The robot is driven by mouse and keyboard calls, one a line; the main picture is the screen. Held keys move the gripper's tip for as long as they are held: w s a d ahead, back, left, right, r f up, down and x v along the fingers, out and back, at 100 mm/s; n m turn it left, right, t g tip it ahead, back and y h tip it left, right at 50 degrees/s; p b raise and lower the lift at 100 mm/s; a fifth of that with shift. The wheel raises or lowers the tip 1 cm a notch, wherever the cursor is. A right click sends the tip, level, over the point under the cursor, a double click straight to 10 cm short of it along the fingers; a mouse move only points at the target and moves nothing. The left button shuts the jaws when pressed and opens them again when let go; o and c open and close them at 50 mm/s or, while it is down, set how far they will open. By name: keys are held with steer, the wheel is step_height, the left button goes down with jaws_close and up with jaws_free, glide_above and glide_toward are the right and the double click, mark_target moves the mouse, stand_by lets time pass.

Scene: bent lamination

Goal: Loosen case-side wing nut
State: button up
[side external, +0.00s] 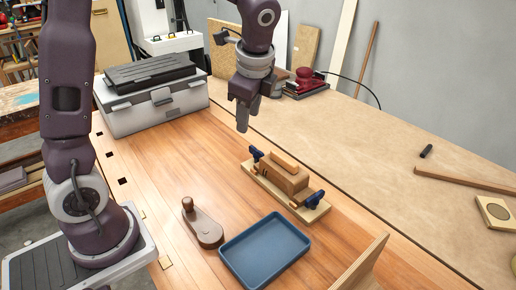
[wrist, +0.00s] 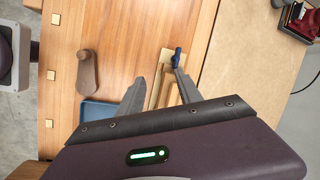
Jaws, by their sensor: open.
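A bending form (side external: 268,190) with a wooden block on a pale base lies on the bench. Its case-side blue wing nut (side external: 256,154) stands at the end nearer the grey case, and another blue wing nut (side external: 314,199) is at the other end. My gripper (side external: 244,124) hangs above the bench, a little up and left of the case-side wing nut and apart from it. In the wrist view my gripper (wrist: 160,77) is open with nothing between the fingers. The case-side wing nut (wrist: 177,57) shows just beyond the right fingertip; the form's far part is hidden by my gripper body.
A grey case (side external: 155,107) stands at the back left. A blue tray (side external: 232,246) and a brown wooden tool with a knob (side external: 204,228) lie in front of the form. A red sander (side external: 305,82) sits behind. A wooden upright (side external: 362,262) stands at front right.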

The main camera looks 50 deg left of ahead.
mark_target(257, 150)
steer(key=w+a+f+m, duration=0.1)
steer(key=w+f, duration=0.1)
steer(key=f, duration=0.3)
steer(key=w+a+f+m+g, duration=0.1)
steer(key=w+a+f+m, duration=0.1)
steer(key=f, duration=0.3)
steer(key=w+a+f+m, duration=0.2)
steer(key=w+f, duration=0.1)
steer(key=f, duration=0.3)
steer(key=shift+w+a+g+y, duration=0.1)
steer(key=shift+a+g+y, duration=0.2)
steer(key=shift+y, duration=0.1)
jaws_close()
